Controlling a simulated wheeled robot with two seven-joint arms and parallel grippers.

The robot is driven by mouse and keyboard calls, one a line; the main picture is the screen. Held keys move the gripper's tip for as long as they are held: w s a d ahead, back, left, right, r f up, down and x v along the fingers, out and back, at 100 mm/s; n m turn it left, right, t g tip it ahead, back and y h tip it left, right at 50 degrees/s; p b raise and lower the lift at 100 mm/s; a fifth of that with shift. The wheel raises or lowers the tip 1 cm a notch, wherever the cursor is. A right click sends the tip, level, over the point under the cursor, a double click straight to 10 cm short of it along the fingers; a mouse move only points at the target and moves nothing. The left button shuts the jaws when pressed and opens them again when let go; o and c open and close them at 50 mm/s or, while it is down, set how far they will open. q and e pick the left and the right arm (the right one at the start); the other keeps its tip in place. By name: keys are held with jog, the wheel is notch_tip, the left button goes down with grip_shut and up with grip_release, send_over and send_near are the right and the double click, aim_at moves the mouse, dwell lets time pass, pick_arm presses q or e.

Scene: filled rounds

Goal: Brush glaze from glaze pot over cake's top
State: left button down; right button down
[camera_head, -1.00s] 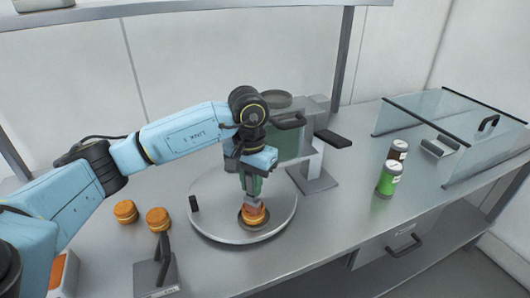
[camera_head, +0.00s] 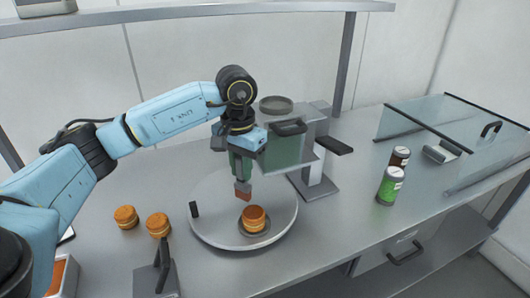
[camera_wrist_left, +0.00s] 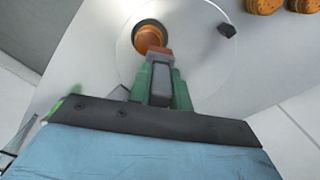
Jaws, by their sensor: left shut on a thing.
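My left gripper (camera_head: 241,170) is shut on a brush (camera_head: 243,190) with a grey handle and a reddish-brown tip, pointing down. The cake (camera_head: 254,219), small, round and orange-brown, sits on a dark disc on the round pale turntable (camera_head: 212,222). The brush tip is above and slightly left of the cake, apart from it. In the left wrist view, the brush (camera_wrist_left: 158,60) partly overlaps the cake (camera_wrist_left: 148,38). A white container with orange contents (camera_head: 62,276), perhaps the glaze pot, is at the lower left, partly cut off. My right gripper is not in view.
Two similar cakes (camera_head: 141,220) stand left of the turntable. A metal piece with a black handle (camera_head: 157,275) is at the front. A grey machine with a green panel (camera_head: 284,152) stands behind the turntable. Two jars (camera_head: 393,178) and a glass case (camera_head: 455,145) are right.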

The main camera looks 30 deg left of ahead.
aim_at(240, 158)
pick_arm(q)
jog(key=shift+r+p, duration=0.8)
jog(key=shift+r, duration=0.95)
